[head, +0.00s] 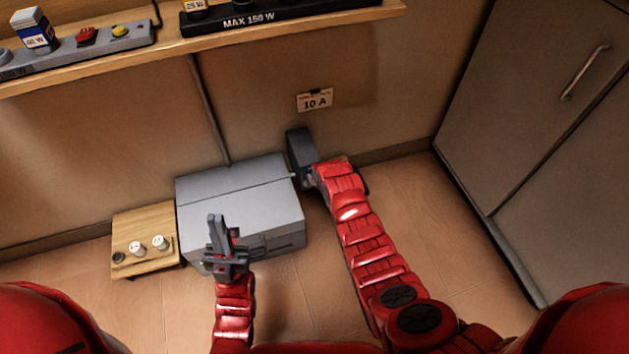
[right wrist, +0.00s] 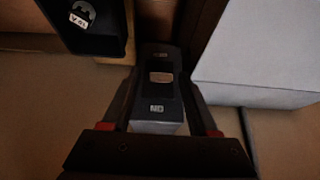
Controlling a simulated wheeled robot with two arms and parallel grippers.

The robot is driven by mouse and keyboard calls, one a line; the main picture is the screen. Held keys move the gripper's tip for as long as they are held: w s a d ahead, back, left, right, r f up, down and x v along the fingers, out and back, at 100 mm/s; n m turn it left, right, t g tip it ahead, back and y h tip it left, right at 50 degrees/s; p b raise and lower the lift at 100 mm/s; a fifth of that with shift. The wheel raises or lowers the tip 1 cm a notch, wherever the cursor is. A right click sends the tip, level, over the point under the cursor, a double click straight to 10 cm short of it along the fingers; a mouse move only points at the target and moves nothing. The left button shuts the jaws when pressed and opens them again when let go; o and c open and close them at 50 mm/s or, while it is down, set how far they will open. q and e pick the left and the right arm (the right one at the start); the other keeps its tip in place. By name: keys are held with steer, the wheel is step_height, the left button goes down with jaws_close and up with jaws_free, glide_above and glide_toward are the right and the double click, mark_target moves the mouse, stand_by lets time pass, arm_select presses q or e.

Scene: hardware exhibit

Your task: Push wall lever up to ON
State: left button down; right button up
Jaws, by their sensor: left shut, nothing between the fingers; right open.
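A dark switch plate (right wrist: 162,98) lies in the middle of the right wrist view, with a pale copper-coloured piece, apparently the lever (right wrist: 160,77), at its middle. Small labels sit at both ends; the nearer one looks like ON upside down. My right gripper (right wrist: 162,88) is open, with one finger on each side of the plate; contact cannot be told. In the head view my right gripper (head: 305,177) is low by the wall beside a dark box (head: 300,146), and the lever cannot be made out. My left gripper (head: 216,228) is shut and empty, above the grey case.
The grey case (head: 235,190) stands left of my right gripper. A small wooden stand (head: 145,221) with knobs is farther left. A shelf (head: 270,36) runs above, a 10 A card (head: 314,100) hangs on the wall, and a cabinet (head: 535,90) stands right. Floor before the cabinet is clear.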

steer(key=p+v, duration=0.4)
steer(key=v, duration=1.2)
